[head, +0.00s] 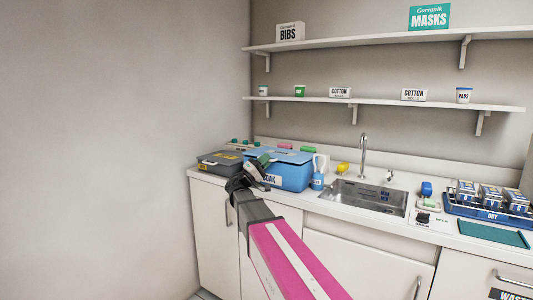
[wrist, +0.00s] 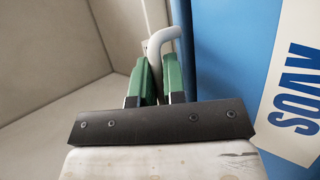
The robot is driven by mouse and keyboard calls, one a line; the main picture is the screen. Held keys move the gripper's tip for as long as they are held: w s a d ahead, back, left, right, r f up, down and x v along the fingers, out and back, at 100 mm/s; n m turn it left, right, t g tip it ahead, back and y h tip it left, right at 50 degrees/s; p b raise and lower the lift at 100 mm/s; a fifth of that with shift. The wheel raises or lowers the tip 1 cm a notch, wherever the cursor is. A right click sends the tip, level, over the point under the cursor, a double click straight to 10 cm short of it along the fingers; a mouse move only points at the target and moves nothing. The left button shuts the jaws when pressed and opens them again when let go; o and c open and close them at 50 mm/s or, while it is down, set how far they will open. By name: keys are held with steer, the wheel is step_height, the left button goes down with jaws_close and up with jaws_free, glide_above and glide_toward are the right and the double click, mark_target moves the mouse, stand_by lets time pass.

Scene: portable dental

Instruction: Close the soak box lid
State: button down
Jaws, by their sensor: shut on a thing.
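The blue soak box (head: 290,178) stands on the counter left of the sink, with a white SOAK label on its front. Its lighter blue top (head: 275,153) looks roughly flat in the head view; I cannot tell whether the lid is fully down. My gripper (head: 260,163) is at the box's left front corner and hides part of it. In the wrist view, the green fingers (wrist: 158,78) are shut on a pale grey bent bar (wrist: 165,37), like a handle, close beside the box's blue wall (wrist: 235,60). Where the bar joins the box is hidden.
A dark grey case (head: 217,162) sits left of the box. A blue rack (head: 470,208) with boxes is at the far right. Shelves (head: 385,102) hang above.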

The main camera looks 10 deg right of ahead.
steer(key=shift+f, duration=0.65)
steer(key=shift+d, duration=0.1)
steer(key=c, duration=1.5)
jaws_free()
steer(key=shift+f, duration=0.1)
steer(key=v, duration=1)
steer(key=shift+a, duration=0.35)
steer(key=shift+f, duration=0.1)
